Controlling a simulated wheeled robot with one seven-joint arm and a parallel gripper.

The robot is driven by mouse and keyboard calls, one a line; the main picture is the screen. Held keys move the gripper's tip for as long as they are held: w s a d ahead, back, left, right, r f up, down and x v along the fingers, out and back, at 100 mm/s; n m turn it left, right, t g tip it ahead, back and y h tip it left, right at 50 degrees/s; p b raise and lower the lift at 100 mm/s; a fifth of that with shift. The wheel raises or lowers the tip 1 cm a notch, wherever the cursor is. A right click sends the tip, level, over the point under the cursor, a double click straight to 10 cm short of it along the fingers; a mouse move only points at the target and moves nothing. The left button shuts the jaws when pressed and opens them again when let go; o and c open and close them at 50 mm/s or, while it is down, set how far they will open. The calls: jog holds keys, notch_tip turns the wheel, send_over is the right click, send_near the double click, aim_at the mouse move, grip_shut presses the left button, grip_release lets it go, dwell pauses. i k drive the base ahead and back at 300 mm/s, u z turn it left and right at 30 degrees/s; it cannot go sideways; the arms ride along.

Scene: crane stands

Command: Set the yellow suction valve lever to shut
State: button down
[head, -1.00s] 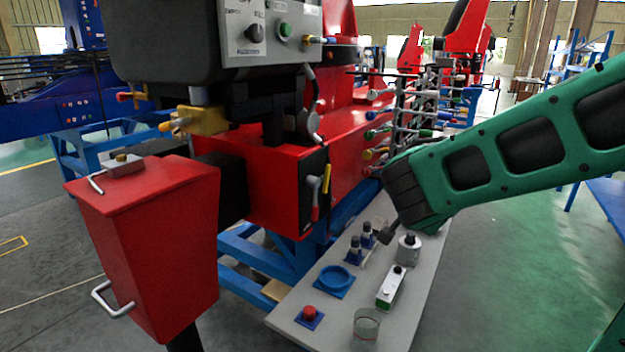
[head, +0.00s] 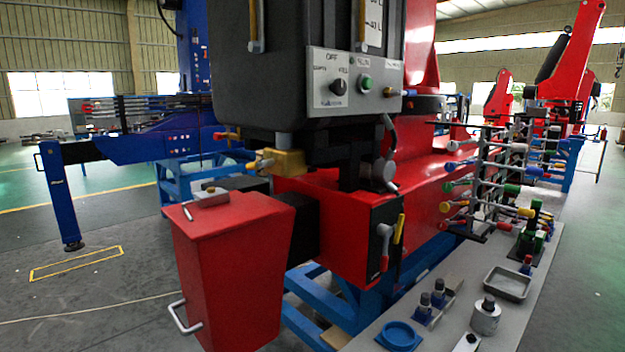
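A yellow valve body (head: 288,161) sits under the black tank (head: 300,110), just behind the top of the red box. A short yellow handle (head: 261,163) sticks out from it to the left, roughly level. A second yellow lever (head: 399,229) stands nearly upright on a dark plate on the red crane body, beside a red-and-grey lever (head: 384,242). I cannot tell from labels which yellow part is the suction valve lever, nor read a shut mark. My gripper and arm are out of view.
The red box (head: 235,265) with a handle stands in front of the valve. A control panel (head: 345,80) with a knob and green button hangs above. A grey bench (head: 530,290) with a blue dish, bottle and tray lies at right. Open floor is at left.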

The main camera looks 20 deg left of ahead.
aim_at(251, 166)
jog(key=z, duration=0.8)
jog(key=k, duration=1.15)
jog(key=u, duration=1.55)
jog(key=i, duration=1)
jog(key=z, duration=0.05)
